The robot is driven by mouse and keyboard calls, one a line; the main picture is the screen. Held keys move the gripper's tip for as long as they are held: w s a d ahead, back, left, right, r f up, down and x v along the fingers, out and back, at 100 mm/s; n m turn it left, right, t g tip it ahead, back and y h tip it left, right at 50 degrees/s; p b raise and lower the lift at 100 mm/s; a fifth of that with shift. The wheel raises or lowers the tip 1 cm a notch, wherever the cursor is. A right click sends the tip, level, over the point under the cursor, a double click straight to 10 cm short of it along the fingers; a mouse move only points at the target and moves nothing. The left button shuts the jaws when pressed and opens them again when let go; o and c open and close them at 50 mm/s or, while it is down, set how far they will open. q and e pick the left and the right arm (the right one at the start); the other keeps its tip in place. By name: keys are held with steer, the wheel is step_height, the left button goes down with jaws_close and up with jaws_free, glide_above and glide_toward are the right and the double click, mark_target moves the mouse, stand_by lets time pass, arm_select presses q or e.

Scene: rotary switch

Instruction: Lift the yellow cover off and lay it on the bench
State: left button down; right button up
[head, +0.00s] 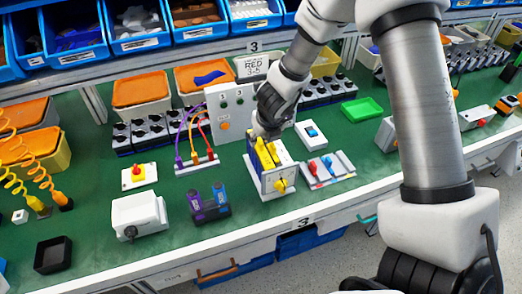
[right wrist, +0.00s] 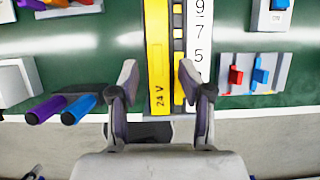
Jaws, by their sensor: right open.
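The yellow cover (head: 263,157) is on top of the box. In the right wrist view the cover (right wrist: 158,60) is a long yellow strip marked "24 V", beside a black-and-yellow strip and a white number scale. My right gripper (head: 264,134) is right above the box, pointing down. Its open fingers (right wrist: 158,78) lie on either side of the yellow strip in that view; contact cannot be told. My left gripper is out of view.
A plate with red and blue levers (head: 325,168) is close on the right. A grey panel (head: 230,112) with cables stands behind. Green bench (head: 95,205) is bare in patches at left.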

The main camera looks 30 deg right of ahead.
steer(key=shift+x, duration=0.95)
steer(key=shift+w+a+f, duration=0.1)
steer(key=shift+w+f, duration=0.15)
steer(key=shift+w, duration=0.15)
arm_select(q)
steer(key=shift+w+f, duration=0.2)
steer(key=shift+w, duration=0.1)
arm_select(e)
steer(key=shift+s+r, duration=0.2)
steer(key=shift+r, duration=0.05)
jaws_close()
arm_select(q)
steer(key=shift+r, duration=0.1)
arm_select(e)
steer(key=shift+r, duration=0.1)
